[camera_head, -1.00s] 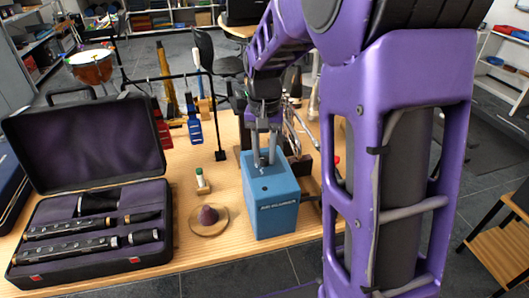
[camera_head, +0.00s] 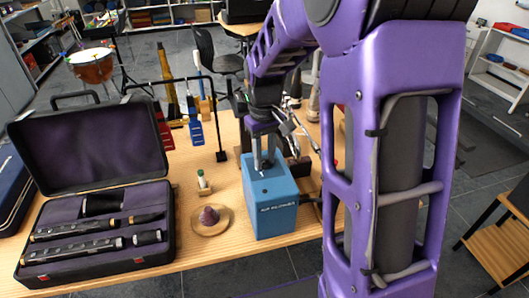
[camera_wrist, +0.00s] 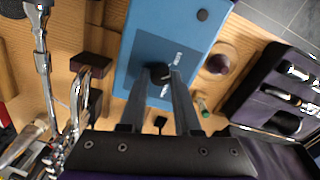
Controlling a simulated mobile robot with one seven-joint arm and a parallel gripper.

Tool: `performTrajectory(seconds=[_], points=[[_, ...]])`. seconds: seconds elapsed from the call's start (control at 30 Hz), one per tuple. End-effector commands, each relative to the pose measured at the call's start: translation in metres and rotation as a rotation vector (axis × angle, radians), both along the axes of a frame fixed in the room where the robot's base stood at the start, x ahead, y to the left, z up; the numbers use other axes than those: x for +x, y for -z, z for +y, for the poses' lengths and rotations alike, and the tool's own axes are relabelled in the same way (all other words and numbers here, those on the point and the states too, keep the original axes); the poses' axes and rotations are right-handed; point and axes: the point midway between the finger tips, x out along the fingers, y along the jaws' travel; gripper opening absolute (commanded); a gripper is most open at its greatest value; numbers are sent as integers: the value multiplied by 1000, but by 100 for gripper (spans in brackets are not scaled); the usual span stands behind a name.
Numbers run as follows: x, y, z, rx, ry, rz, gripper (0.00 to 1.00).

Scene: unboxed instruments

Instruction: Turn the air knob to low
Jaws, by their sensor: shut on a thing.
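A blue box (camera_head: 270,205) with pale lettering on its front stands upright near the front edge of the wooden table. In the wrist view its blue top (camera_wrist: 150,35) fills the upper middle. A small dark round knob (camera_wrist: 160,72) is on the top, between my fingertips. My gripper (camera_head: 263,165) comes down from above and is shut on this knob; the fingers also show in the wrist view (camera_wrist: 160,80). A second dark round spot (camera_wrist: 203,15) lies toward another end of the top. The fingers partly hide the knob, and I cannot read any setting marks.
An open black instrument case (camera_head: 95,262) lies to the left. A brown mute-like cone on a disc (camera_head: 209,216) and a small green-capped bottle (camera_head: 202,182) stand left of the box. Chrome instrument parts (camera_wrist: 75,100) lie close by on its other side.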

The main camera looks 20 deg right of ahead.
Motion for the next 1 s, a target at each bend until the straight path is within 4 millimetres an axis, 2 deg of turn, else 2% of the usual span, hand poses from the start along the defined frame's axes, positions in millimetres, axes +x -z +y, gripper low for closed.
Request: performTrajectory(seconds=[0.2,0.5,1.0], points=[[1,-3,0,-1,-181,-3,0],[1,-2,0,-1,-351,-4,0],[1,-1,0,-1,-424,-4,0]])
